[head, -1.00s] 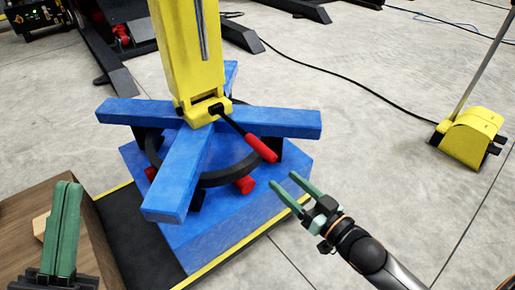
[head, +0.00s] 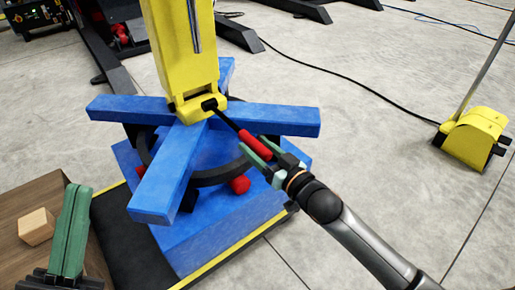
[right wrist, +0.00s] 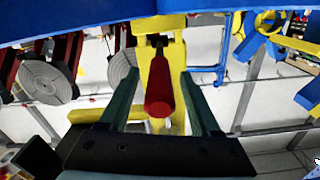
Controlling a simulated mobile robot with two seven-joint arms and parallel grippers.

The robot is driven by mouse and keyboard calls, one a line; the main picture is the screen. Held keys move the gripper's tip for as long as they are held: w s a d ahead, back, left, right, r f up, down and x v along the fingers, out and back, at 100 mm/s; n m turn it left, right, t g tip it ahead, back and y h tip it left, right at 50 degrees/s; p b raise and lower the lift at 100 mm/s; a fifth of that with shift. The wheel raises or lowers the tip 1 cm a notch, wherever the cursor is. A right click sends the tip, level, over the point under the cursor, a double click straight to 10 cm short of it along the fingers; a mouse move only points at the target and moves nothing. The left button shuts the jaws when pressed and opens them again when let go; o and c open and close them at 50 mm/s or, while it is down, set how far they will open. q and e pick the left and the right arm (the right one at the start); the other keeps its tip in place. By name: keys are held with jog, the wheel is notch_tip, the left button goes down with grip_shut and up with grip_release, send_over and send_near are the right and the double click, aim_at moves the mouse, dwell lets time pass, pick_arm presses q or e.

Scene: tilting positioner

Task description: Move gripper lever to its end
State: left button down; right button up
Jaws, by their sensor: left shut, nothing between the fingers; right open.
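The lever has a black rod and a red handle (head: 255,145). It comes out of the foot of the yellow column (head: 185,50) and points down to the right over the blue cross-shaped positioner (head: 265,119). My right gripper (head: 262,150) is open at the handle, its green fingers on either side of it. In the right wrist view the red handle (right wrist: 159,92) lies between the two fingers, with gaps on both sides. My left gripper (head: 70,228) is shut and empty at the lower left, its fingers pointing up.
A wooden block (head: 37,227) lies on a brown wooden surface (head: 25,198) at the left. A red knob (head: 240,185) sits under the blue arms. A yellow pedal-like unit (head: 474,133) stands on the floor at the right.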

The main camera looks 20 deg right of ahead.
grip_shut()
dwell(0.6)
dwell(0.9)
